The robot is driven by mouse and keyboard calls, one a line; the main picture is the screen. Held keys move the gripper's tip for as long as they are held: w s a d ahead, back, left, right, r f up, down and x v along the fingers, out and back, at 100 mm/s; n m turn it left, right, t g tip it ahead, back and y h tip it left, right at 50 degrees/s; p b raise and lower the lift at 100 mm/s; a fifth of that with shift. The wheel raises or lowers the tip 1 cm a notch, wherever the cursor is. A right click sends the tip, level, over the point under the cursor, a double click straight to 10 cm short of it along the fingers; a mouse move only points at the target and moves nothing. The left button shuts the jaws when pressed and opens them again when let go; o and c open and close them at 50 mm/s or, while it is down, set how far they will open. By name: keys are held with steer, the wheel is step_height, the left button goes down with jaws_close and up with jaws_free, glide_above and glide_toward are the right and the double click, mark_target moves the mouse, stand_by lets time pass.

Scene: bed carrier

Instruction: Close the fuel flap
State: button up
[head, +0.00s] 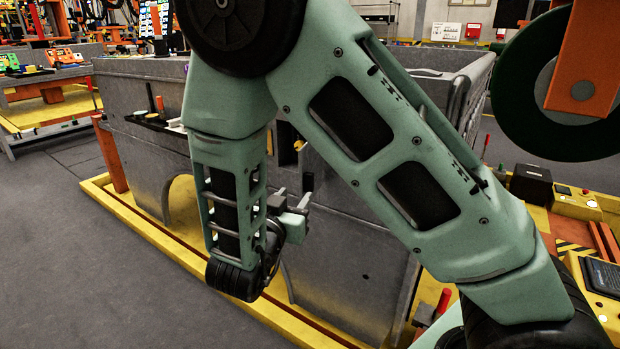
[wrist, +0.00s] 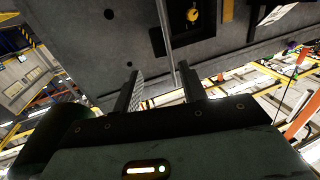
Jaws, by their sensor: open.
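The fuel flap shows in the wrist view as a thin grey plate (wrist: 166,32), seen nearly edge-on and standing out from the grey body panel (wrist: 95,38). The flap is open. Beside it is a dark recess with a yellow cap (wrist: 193,15). My gripper (wrist: 157,72) is open, and the flap's lower end appears between its fingers, nearer the right one. I cannot tell whether they touch. In the head view my gripper (head: 298,208) is beside the grey bed carrier (head: 345,265), and my arm hides much of the flap area.
A yellow platform edge (head: 185,245) runs along the carrier's base. A red-orange post (head: 111,155) stands at its left corner. Open grey floor (head: 75,245) lies to the left. A dark green wheel-like part (head: 515,95) hangs at the upper right.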

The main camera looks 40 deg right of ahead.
mark_target(308, 179)
steer(key=b+x, duration=0.1)
steer(key=x, duration=1.1)
steer(key=shift+f, duration=0.1)
jaws_close()
